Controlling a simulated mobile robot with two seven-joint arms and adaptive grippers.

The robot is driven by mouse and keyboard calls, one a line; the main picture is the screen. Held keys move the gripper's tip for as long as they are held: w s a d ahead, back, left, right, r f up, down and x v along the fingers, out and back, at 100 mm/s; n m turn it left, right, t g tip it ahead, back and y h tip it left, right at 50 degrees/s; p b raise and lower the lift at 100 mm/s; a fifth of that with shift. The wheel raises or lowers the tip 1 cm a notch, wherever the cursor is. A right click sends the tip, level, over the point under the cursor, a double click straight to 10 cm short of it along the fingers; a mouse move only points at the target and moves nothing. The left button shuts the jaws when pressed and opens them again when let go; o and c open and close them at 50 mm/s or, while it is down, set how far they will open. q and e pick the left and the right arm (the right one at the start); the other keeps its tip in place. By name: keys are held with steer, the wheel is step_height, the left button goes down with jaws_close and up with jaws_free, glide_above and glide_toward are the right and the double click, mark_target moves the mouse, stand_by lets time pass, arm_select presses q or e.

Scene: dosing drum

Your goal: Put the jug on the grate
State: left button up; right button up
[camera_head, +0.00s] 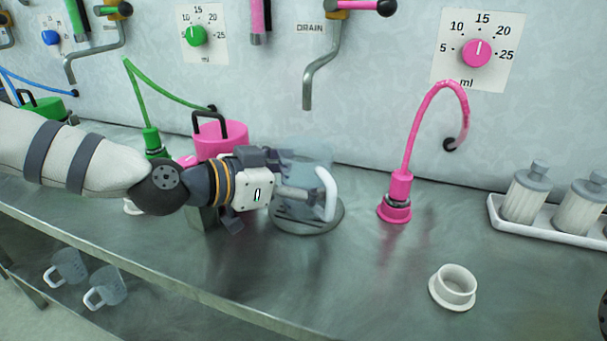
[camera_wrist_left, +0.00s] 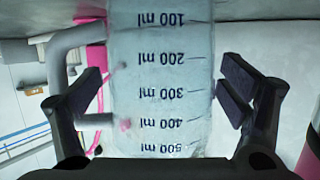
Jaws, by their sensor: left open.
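The jug (camera_head: 310,168) is clear with a white handle, and it stands upright on the round dark grate (camera_head: 300,226) in the head view. Its handle points toward the right front. My left gripper (camera_head: 272,188) is at the jug's left side and is open. In the left wrist view the jug (camera_wrist_left: 160,60) shows its black millilitre marks upside down. It lies between the two open fingers of my left gripper (camera_wrist_left: 165,88), with a gap visible at each side. Whether the jug holds liquid I cannot tell.
A pink hose nozzle (camera_head: 395,208) stands right of the grate, and a white ring-shaped holder (camera_head: 454,287) sits nearer the front edge. A tray (camera_head: 545,234) with capped containers is at right. A pink drum (camera_head: 222,139) stands behind my arm. A drain spout (camera_head: 308,88) hangs above the grate.

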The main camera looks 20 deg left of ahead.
mark_target(285, 176)
arm_select(q)
steer(key=p+v, duration=0.1)
steer(key=v, duration=0.2)
steer(key=r+p+v, duration=0.1)
steer(key=v, duration=0.3)
steer(key=shift+r+p, duration=0.2)
steer(key=shift+p, duration=0.15)
steer(key=shift+s+a+f, duration=0.1)
steer(key=shift+s+f, duration=0.05)
steer(key=shift+s, duration=0.1)
steer(key=shift+f, duration=0.3)
arm_select(e)
steer(key=shift+t, duration=0.7)
steer(key=w+r, duration=0.3)
steer(key=shift+w+r, duration=0.2)
steer(key=shift+w, duration=0.05)
